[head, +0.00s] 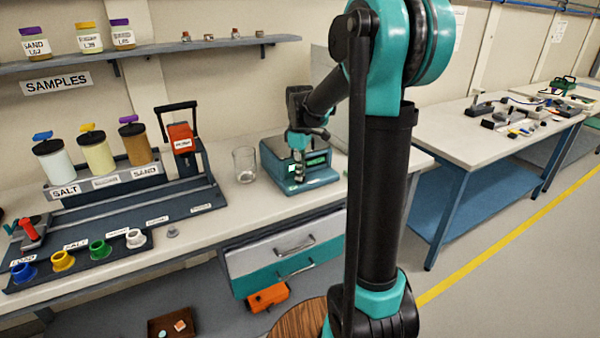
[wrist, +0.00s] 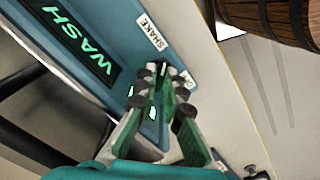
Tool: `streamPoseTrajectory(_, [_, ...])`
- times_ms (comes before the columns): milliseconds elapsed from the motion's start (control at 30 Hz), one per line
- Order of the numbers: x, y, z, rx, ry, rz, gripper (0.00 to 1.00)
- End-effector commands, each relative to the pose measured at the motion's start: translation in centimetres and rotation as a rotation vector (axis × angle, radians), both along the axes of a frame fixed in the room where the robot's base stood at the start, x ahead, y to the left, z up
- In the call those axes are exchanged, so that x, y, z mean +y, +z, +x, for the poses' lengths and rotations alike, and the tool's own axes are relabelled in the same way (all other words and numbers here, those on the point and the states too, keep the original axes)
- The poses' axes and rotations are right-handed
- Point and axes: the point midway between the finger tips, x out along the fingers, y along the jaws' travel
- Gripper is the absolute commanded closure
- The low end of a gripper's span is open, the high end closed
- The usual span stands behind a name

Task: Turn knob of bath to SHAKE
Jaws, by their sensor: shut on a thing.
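The bath (head: 312,172) is a teal box with a small green display, standing on the bench beside a glass beaker. In the wrist view its teal front panel (wrist: 187,48) shows a lit display (wrist: 85,45) reading WASH and a white label (wrist: 151,33) reading SHAKE. Another label is partly hidden behind the fingers. My gripper (wrist: 158,82) is at this panel, just below the SHAKE label in the picture, shut on the knob. The fingers hide most of the knob, so its pointing direction cannot be told. In the head view my gripper (head: 299,148) is in front of the bath.
A glass beaker (head: 244,164) stands close left of the bath. A rack with jars (head: 98,158) and a row of coloured cups (head: 100,249) fill the bench's left. Drawers (head: 285,252) hang below. A wooden round top (head: 300,318) is near my base. Open floor lies right.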

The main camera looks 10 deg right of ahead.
Motion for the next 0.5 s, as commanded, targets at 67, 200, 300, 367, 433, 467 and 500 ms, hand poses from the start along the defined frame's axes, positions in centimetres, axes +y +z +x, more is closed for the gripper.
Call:
streamPoseTrajectory(67, [0.01,0.03,0.05,-0.001,0.001,-0.001,1.00])
streamPoseTrajectory(200, [0.01,0.03,0.05,-0.001,0.001,-0.001,1.00])
streamPoseTrajectory(300, [0.01,0.03,0.05,-0.001,0.000,-0.001,0.83])
streamPoseTrajectory(367, [0.00,0.03,0.04,-0.001,0.000,-0.001,0.76])
streamPoseTrajectory(433, [0.01,0.02,0.03,-0.001,0.000,-0.001,0.71])
streamPoseTrajectory(467, [0.01,0.02,0.03,-0.001,0.000,-0.001,0.71])
streamPoseTrajectory(500, [0.00,0.02,0.02,0.000,0.000,0.000,0.71])
